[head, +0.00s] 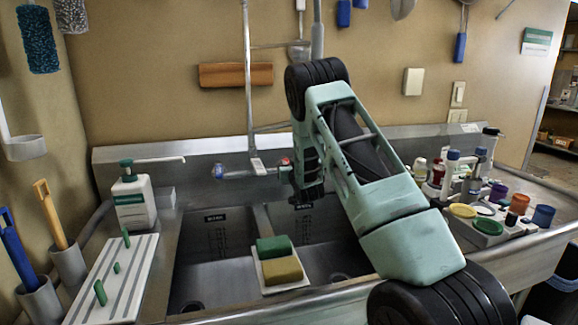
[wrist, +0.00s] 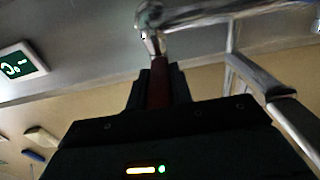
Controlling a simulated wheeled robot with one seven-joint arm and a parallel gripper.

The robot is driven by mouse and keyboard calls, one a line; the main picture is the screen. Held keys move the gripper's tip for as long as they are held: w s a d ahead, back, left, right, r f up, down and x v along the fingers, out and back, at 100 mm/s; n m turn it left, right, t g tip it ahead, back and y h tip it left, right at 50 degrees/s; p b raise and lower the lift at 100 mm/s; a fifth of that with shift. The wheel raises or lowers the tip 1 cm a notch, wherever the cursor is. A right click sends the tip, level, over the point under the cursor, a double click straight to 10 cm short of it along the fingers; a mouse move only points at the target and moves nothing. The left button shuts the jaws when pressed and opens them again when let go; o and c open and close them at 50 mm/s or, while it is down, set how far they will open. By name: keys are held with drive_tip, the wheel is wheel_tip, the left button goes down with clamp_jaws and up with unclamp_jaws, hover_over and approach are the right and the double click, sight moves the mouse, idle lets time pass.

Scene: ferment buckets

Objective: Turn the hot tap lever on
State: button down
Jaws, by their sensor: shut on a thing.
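The hot tap lever, with a red end (head: 285,161), is at the right end of the chrome tap (head: 259,168) above the sink. My gripper (head: 298,176) is beside it, and my arm hides part of that side. In the wrist view the dark fingers (wrist: 159,78) are closed around the dark red lever (wrist: 158,92), just below its chrome stem (wrist: 150,42). The blue cold tap lever (head: 219,171) is at the left end of the tap, apart from my gripper.
A steel double sink (head: 205,265) lies below, with a tray of green and tan sponges (head: 284,287) on its divider. A soap bottle (head: 132,200) stands left. Cups and bottles crowd the right counter. A vertical pipe (head: 247,80) rises behind the tap.

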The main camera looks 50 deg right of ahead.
sight(288, 159)
drive_tip(key=shift+s+d, duration=0.1)
drive_tip(key=shift+d, duration=0.05)
drive_tip(key=d+n+t+y+b, duration=0.1)
drive_tip(key=n+y, duration=0.1)
drive_tip(key=y, duration=0.1)
drive_tip(key=d+n+y+b, duration=0.1)
drive_tip(key=n+y, duration=0.2)
drive_tip(key=y, duration=0.1)
drive_tip(key=d+n+t+y+b, duration=0.1)
drive_tip(key=d+n+y, duration=0.1)
drive_tip(key=y, duration=0.2)
drive_tip(key=shift+s+n+t, duration=0.3)
drive_tip(key=shift+s, duration=0.1)
drive_tip(key=shift+w+d+n+g+y, duration=0.1)
drive_tip(key=shift+d+n+g+y, duration=0.2)
drive_tip(key=shift+n+y, duration=0.6)
drive_tip(key=shift+w+d+n+g+y, duration=0.15)
drive_tip(key=shift+d+n+y, duration=0.25)
drive_tip(key=shift+y, duration=0.9)
drive_tip(key=c, duration=1.2)
unclamp_jaws()
drive_tip(key=shift+c, duration=0.2)
